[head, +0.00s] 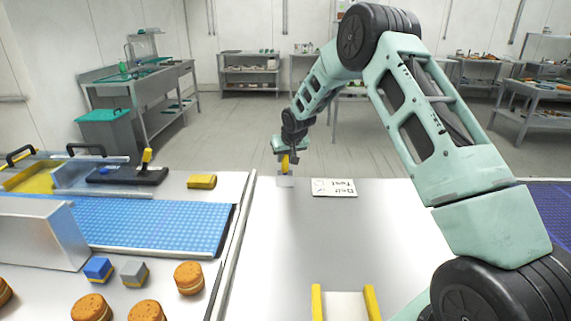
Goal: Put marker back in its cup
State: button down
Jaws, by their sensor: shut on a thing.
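My gripper (286,154) is at the far edge of the pale metal table, pointing down and shut on the yellow marker (285,164). The marker is upright, and the gripper hides its upper part. A small, pale, see-through cup (285,181) stands right below on the table. The marker's lower end is at the cup's mouth; I cannot tell how far inside it is.
A white card reading "Belt Test" (334,187) lies right of the cup. A blue conveyor belt (150,222) runs at left, with a yellow block (201,181) behind it. Round cookies (189,278) and two small cubes are at front left. The table's middle is clear.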

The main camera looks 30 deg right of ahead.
aim_at(286, 162)
jog(key=shift+f+p, duration=0.3)
jog(key=shift+f, duration=1.25)
jog(key=shift+f, duration=0.2)
jog(key=c, duration=1.3)
grip_release()
jog(key=shift+o, duration=0.2)
jog(key=shift+s+r, duration=0.1)
jog(key=shift+r, duration=0.3)
jog(key=b+v, duration=0.2)
jog(key=v, duration=0.9)
jog(key=shift+s+r, duration=0.25)
